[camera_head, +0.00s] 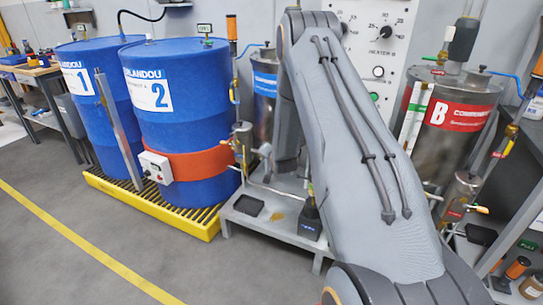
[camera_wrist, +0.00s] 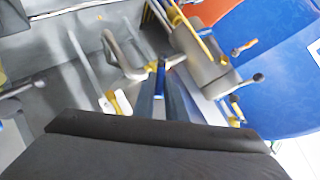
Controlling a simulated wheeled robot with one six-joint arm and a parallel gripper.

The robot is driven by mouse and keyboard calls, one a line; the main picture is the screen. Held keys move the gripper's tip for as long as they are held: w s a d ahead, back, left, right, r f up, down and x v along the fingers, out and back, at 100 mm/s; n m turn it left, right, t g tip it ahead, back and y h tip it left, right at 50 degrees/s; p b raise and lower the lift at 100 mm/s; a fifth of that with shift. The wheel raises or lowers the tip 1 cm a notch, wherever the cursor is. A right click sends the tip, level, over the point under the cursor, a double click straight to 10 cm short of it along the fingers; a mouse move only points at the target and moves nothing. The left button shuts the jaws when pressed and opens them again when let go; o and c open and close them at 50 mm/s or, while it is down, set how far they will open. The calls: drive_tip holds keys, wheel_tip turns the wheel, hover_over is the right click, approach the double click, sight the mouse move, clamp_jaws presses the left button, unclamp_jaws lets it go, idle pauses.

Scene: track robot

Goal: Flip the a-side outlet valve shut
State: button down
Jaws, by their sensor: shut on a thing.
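The A-side vessel, a steel cylinder with a blue label (camera_head: 265,84), stands behind my arm in the head view. Its outlet side is largely hidden by my arm. In the wrist view my gripper (camera_wrist: 161,82) points at metal pipework (camera_wrist: 122,58) with small yellow parts. Its dark fingers are close together, with a narrow blue piece between their tips that looks like the outlet valve's lever. The fingers hide most of it, so I cannot tell its angle. In the head view my gripper is hidden behind the arm.
Blue drums, the nearer marked 2 (camera_head: 180,112), stand on a yellow spill pallet (camera_head: 195,225) at left. A steel vessel labelled B (camera_head: 462,114) stands at right. A low grey stand (camera_head: 278,232) bears the A-side vessel. The floor in front is free.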

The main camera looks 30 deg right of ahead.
drive_tip(key=shift+w+a+r+n+g+h+p, duration=0.3)
drive_tip(key=shift+w+n+g+h+p, duration=0.2)
drive_tip(key=shift+g+p, duration=0.35)
drive_tip(key=shift+w+a+r+n+g+h+p, duration=0.25)
drive_tip(key=shift+w+a+n+g+h+p, duration=0.15)
drive_tip(key=shift+n+g+p, duration=0.35)
drive_tip(key=shift+w+a+r+n+g+h+p, duration=0.25)
drive_tip(key=shift+w+a+n+g+h+p, duration=0.2)
drive_tip(key=shift+g+p, duration=0.45)
drive_tip(key=shift+w, duration=0.15)
drive_tip(key=c, duration=1.8)
unclamp_jaws()
drive_tip(key=v, duration=0.7)
drive_tip(key=shift+a+r, duration=0.2)
drive_tip(key=shift+r, duration=0.05)
